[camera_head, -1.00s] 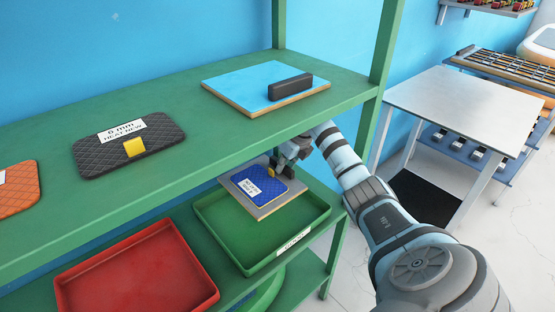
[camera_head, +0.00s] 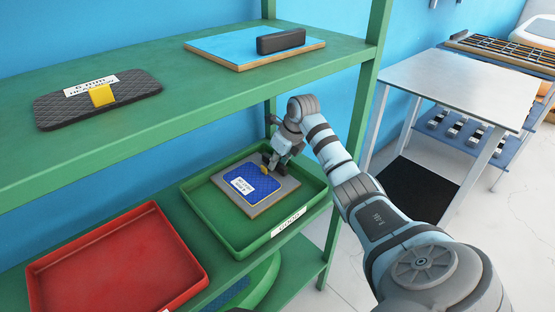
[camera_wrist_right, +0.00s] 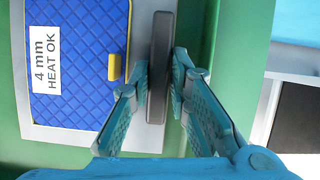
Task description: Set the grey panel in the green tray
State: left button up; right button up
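The grey panel (camera_head: 285,190) carries a blue quilted pad with a white label and a yellow tab. It is within the rim of the green tray (camera_head: 215,222), near its middle; I cannot tell whether it touches the tray floor. In the right wrist view the panel (camera_wrist_right: 142,135) shows its label, "4 mm HEAT OK", and a dark upright bar as its handle. My left gripper is out of view.
An empty red tray (camera_head: 115,265) stands left of the green tray. The green upper shelf (camera_head: 215,95) is above, holding a black quilted pad (camera_head: 98,98) and a blue-topped board (camera_head: 225,48) with a dark bar. A green shelf post (camera_head: 362,110) stands close to my right arm.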

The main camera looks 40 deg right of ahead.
jog(key=o, duration=0.4)
jog(key=shift+c, duration=0.2)
jog(key=shift+r, duration=0.1)
jog(key=p+v, duration=0.1)
jog(key=v, duration=0.2)
jog(key=p+v, duration=0.1)
jog(key=v, duration=0.2)
jog(key=shift+s+r+p, duration=0.15)
jog(key=shift+r+p, duration=0.2)
jog(key=shift+s+r, duration=0.25)
jog(key=shift+r, duration=0.15)
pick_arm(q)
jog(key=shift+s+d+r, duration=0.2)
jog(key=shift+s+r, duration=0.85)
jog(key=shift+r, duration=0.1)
pick_arm(e)
jog(key=shift+f, duration=0.1)
